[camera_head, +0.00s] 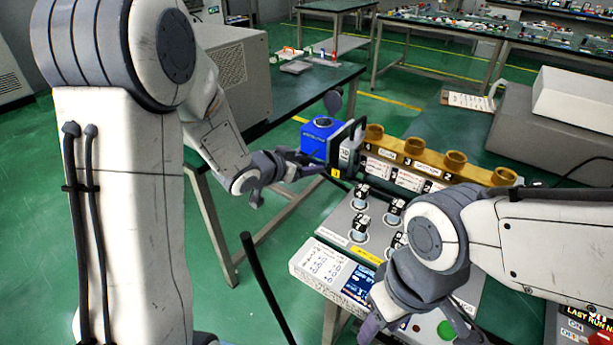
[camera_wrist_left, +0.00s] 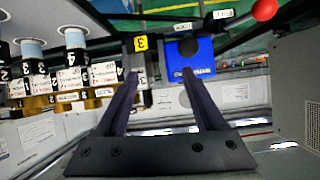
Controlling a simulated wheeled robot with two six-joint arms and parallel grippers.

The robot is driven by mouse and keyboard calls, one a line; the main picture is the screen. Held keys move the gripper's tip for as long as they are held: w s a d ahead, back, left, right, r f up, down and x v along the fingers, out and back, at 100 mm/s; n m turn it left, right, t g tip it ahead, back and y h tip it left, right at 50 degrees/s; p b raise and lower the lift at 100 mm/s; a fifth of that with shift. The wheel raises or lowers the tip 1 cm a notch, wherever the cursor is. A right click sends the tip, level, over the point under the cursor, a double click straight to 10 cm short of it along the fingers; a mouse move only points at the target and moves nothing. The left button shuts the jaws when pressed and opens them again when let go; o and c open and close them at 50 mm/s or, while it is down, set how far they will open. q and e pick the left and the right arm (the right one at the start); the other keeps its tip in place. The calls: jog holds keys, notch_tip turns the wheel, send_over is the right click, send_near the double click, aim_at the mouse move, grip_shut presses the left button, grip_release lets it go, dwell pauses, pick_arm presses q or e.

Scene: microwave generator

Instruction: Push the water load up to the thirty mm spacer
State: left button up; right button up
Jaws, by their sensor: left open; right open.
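A blue box with a dark round top, which looks like the water load (camera_head: 318,137), stands at the far end of the brass waveguide. It also shows in the left wrist view (camera_wrist_left: 190,55). Beside it is a pale block with a yellow tag marked 3 (camera_head: 336,173), perhaps the spacer; the tag shows in the left wrist view (camera_wrist_left: 141,43). I cannot tell whether the two touch. My left gripper (camera_head: 305,166) is open and empty, beside the blue box; its fingers (camera_wrist_left: 160,78) spread below box and tag. My right gripper (camera_head: 415,325) is open over the front panel.
The brass waveguide (camera_head: 405,160) has several round stubs and numbered labels. Several black-and-white numbered pieces (camera_head: 360,196) stand on a grey tray before it. A grey cabinet (camera_head: 235,65) stands behind my left arm.

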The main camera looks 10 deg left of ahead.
aim_at(305, 161)
pick_arm(q)
jog(key=a+f+t+h+b, duration=0.4)
jog(key=a+f+h+b, duration=0.1)
jog(key=a, duration=0.3)
jog(key=shift+n, duration=0.3)
jog(key=x, duration=0.6)
jog(key=d+x, duration=0.1)
jog(key=x, duration=0.2)
jog(key=shift+d+b, duration=0.15)
jog(key=shift+b, duration=0.2)
pick_arm(e)
notch_tip(305, 161, down, 8)
jog(key=shift+r, duration=0.15)
pick_arm(q)
grip_shut()
jog(key=shift+f, duration=0.1)
